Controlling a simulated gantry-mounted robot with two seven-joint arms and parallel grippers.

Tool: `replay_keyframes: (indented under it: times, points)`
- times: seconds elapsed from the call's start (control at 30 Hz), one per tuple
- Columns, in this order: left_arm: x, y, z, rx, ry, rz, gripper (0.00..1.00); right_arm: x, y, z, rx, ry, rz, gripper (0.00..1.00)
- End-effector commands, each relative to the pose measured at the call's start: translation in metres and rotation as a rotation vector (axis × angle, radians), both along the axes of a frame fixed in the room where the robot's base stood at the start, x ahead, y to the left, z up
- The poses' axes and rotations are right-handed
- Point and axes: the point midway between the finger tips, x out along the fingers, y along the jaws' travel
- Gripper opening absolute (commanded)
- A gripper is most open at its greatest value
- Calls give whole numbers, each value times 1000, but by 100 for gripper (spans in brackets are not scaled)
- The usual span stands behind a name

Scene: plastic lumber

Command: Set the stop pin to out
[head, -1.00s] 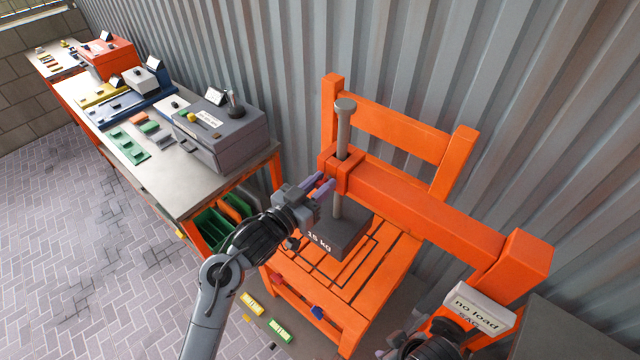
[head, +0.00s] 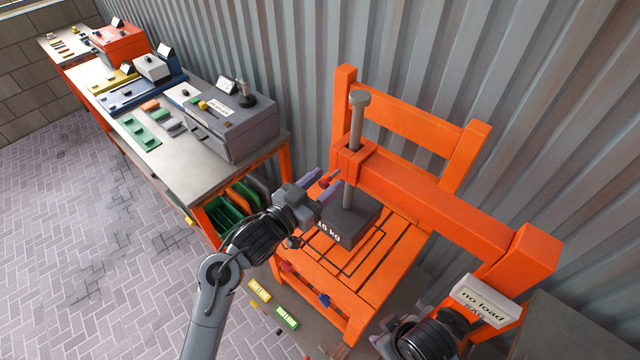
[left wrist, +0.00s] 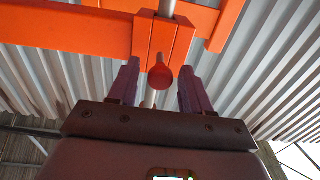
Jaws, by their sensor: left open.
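The stop pin has a red round knob (left wrist: 160,78), seen below the orange bracket (left wrist: 163,40) in the left wrist view. In the head view the pin (head: 331,178) sticks out from the left side of the orange bracket (head: 352,166) around the grey post (head: 357,125). My left gripper (head: 324,188) is open, its purple fingers on either side of the knob with gaps, not closed on it. How far the pin is pulled out cannot be told. My right gripper (head: 345,350) is low at the bottom edge, partly cut off; its jaws are unclear.
A dark 15 kg block (head: 350,222) is at the post's foot on the slatted orange seat (head: 385,265). A bench (head: 190,170) with boxes stands at left. Corrugated wall (head: 290,60) is close behind.

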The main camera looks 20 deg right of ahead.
Motion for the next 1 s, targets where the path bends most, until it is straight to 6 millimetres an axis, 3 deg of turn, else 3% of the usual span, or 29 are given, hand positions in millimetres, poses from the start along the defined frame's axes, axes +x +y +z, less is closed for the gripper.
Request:
replay_keyframes:
  times: [0.27,0.7,1.0]
  points:
    - [-7,18,-2,0,-1,2,49,0,0,-5,-2,0,2,43]
    - [-37,82,-2,1,0,2,49,0,-2,-17,-11,0,7,43]
    - [-45,99,0,0,0,0,49,0,-2,-19,-7,0,5,43]
